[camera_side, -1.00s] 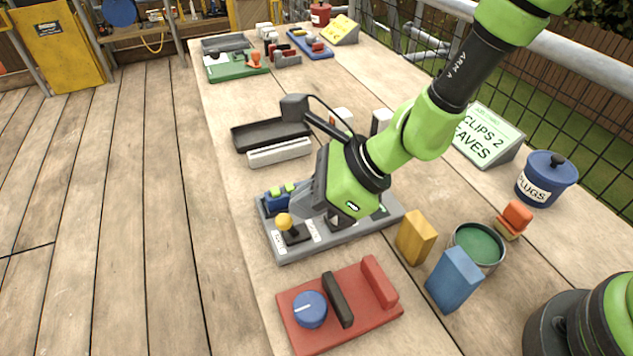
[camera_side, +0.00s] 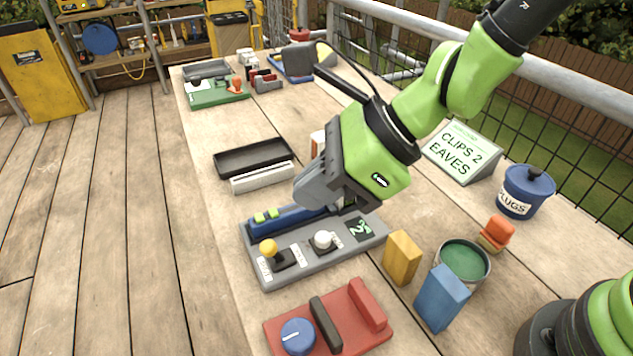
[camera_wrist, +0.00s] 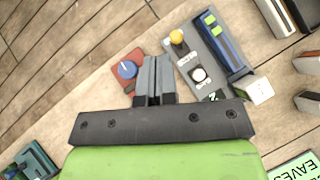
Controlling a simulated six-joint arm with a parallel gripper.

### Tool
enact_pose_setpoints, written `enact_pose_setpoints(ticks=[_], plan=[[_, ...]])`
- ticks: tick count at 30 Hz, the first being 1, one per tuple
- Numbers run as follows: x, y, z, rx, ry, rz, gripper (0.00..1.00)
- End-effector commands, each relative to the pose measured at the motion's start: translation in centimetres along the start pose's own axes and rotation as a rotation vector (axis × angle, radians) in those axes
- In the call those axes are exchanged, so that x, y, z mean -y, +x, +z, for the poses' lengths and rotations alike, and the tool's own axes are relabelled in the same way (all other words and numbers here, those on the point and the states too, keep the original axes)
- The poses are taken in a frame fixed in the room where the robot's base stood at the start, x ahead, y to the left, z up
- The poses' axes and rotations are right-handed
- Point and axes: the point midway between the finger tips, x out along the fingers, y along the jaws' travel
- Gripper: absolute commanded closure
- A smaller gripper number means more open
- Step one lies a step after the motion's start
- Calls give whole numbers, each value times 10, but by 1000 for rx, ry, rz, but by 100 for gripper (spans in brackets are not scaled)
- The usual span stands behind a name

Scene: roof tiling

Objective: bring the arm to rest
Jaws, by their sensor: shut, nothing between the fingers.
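My gripper (camera_wrist: 151,78) is shut and empty, its two grey fingers together in the wrist view. In the side view my gripper (camera_side: 318,195) hangs above the far side of a grey control panel, and its fingertips are hard to make out there. The grey panel (camera_side: 285,277) carries a yellow-knobbed lever (camera_side: 268,248), a white knob (camera_side: 323,239), a blue block with green pieces (camera_side: 272,216) and a dark display (camera_side: 360,229). The panel also shows in the wrist view, right of the fingers.
A red board with a blue dial (camera_side: 298,336) lies at the front. A yellow block (camera_side: 402,257), a blue block (camera_side: 441,297), a green-filled can (camera_side: 464,262) and a PLUGS pot (camera_side: 525,192) stand right. A black tray (camera_side: 253,157) and a CLIPS 2 EAVES sign (camera_side: 462,152) lie beyond.

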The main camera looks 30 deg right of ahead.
Motion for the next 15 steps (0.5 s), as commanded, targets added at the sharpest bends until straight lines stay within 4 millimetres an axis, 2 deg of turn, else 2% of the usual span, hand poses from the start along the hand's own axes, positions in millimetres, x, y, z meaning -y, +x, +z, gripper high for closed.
enact_pose_setpoints(ticks=[5, 8, 11, 15], plan=[[0, 0, 0, 1, -1, 0, 100], [2, -8, 4, 15, -40, -1, 100], [5, -33, 15, 53, -177, -5, 100], [5, -93, 27, 98, -532, -31, 100]])
